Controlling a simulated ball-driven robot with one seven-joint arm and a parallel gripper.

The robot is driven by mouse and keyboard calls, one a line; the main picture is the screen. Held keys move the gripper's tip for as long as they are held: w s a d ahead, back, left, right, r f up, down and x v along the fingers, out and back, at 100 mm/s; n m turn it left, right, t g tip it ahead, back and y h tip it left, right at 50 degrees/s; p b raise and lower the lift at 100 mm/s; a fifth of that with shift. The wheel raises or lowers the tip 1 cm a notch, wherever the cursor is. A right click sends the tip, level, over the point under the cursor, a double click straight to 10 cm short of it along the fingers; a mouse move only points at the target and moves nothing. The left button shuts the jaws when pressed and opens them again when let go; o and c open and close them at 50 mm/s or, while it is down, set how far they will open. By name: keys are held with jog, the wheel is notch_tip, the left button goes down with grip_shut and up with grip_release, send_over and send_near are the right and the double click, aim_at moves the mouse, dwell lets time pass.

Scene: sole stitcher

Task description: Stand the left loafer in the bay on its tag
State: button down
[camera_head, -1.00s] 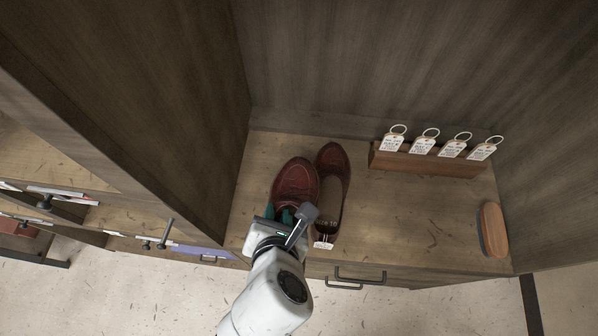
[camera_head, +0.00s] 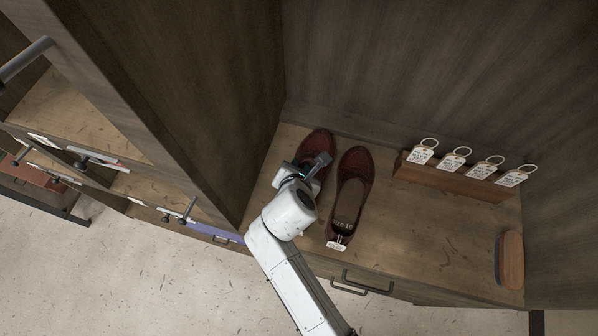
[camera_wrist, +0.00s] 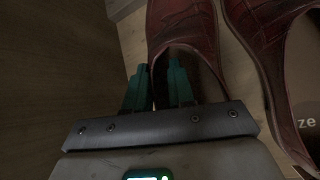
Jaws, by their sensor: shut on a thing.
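The left loafer (camera_head: 317,142), dark red leather, is toward the back left of the wooden bay, toe to the back wall. My gripper (camera_head: 304,174) is shut on its rear part. In the wrist view, my fingers (camera_wrist: 159,78) straddle the rear left edge of the left loafer (camera_wrist: 184,24), the right one in its opening. Whether the shoe touches the floor I cannot tell. The right loafer (camera_head: 354,168) lies just to the right, apart, with "size 10" on its insole and a small white tag (camera_head: 337,245) at its heel. My wrist hides the left loafer's heel and any tag below.
A wooden rack (camera_head: 455,181) with several ringed white tags stands along the back wall. A wooden brush (camera_head: 511,259) lies at the right end. The floor between right loafer and brush is clear. A tall panel (camera_head: 215,120) closes the bay's left side.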

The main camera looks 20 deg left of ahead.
jog(key=shift+w+f, duration=0.1)
jog(key=shift+f, duration=1.45)
jog(key=c, duration=1)
grip_release()
jog(key=shift+f, duration=0.1)
jog(key=shift+o, duration=0.2)
jog(key=v, duration=1.2)
jog(key=shift+p, duration=0.4)
